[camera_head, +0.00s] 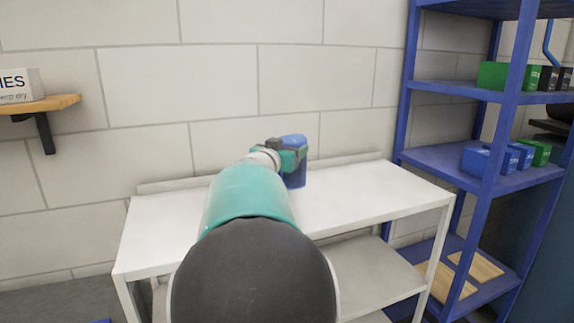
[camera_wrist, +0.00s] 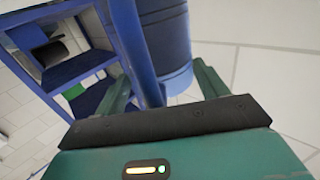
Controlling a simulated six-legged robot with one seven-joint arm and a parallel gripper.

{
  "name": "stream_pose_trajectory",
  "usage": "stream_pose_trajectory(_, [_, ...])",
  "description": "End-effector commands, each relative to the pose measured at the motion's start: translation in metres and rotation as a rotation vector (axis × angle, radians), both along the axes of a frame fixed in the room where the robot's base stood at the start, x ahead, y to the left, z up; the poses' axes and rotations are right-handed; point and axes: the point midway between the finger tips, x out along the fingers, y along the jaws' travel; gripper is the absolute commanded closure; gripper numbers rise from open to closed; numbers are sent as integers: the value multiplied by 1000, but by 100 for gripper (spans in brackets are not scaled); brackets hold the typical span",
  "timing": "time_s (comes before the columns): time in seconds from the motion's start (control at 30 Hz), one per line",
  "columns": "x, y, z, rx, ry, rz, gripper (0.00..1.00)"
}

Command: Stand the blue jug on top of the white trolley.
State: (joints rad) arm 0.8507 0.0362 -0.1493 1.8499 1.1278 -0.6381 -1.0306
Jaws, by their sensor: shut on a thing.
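The blue jug (camera_head: 295,178) is upright over the back part of the white trolley's top (camera_head: 345,208). My arm partly hides it in the head view. My gripper (camera_head: 283,152) is at the jug's upper left side. In the wrist view the jug (camera_wrist: 168,40) shows as a ribbed blue body between the green fingers of my gripper (camera_wrist: 160,90), which are shut on its handle. I cannot tell whether the jug's base touches the trolley top.
A blue shelf rack (camera_head: 485,170) with several green and blue boxes stands right of the trolley. A wooden wall shelf (camera_head: 45,105) with a white box is at the left. The block wall is close behind. The trolley top is bare left and right of the jug.

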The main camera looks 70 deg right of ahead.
Motion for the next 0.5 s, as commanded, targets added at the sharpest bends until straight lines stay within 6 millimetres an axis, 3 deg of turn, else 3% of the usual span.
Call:
stream_pose_trajectory(0.23, [-7, -15, -17, -3, 1, -5, 96])
stream_pose_trajectory(0.5, [-6, -14, -46, -5, -2, -3, 96])
